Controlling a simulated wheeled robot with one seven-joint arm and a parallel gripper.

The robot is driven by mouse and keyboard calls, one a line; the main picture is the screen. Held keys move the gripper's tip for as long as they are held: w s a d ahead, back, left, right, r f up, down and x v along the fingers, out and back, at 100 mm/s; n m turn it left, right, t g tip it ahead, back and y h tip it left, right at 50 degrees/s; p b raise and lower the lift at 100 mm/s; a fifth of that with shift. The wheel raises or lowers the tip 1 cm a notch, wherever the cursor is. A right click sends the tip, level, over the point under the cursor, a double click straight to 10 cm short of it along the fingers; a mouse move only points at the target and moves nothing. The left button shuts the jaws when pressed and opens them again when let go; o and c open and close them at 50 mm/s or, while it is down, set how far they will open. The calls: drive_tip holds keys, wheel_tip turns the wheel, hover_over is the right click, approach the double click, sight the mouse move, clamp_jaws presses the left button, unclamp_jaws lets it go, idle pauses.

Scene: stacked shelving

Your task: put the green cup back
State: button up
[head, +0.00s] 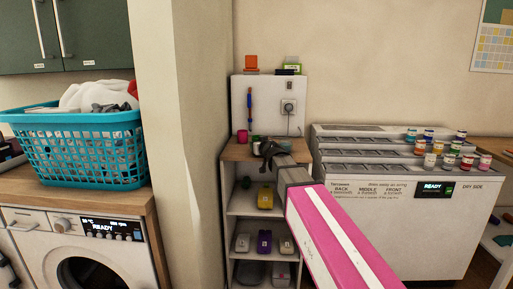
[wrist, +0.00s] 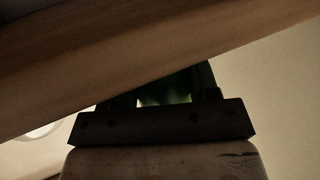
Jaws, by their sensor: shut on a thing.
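My gripper (head: 266,150) is over the wooden top (head: 232,153) of the narrow shelf unit, left of my pink arm. It is shut on the green cup, which shows as a small dark green shape (wrist: 178,88) between the fingers in the wrist view. In the head view a bit of green (head: 256,147) shows at the fingers, mostly hidden by them. I cannot tell whether the cup touches the wooden top. A pink cup (head: 242,136) stands on the top just left of my gripper.
A white back panel (head: 267,94) with a socket and cable rises behind the top. The shelves below hold yellow, purple and pale containers. To the right, a white stepped machine (head: 360,150) carries several small jars. A wooden surface (wrist: 60,75) crosses close above the gripper in the wrist view.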

drive_tip(key=shift+x, duration=1.55)
drive_tip(key=shift+f, duration=0.55)
drive_tip(key=shift+f, duration=0.15)
drive_tip(key=o, duration=1)
drive_tip(key=shift+s+d+r, duration=0.15)
drive_tip(key=shift+s+r, duration=0.05)
drive_tip(key=shift+s, duration=0.1)
drive_tip(key=v, duration=1.1)
drive_tip(key=shift+s+r, duration=0.1)
drive_tip(key=shift+s, duration=0.15)
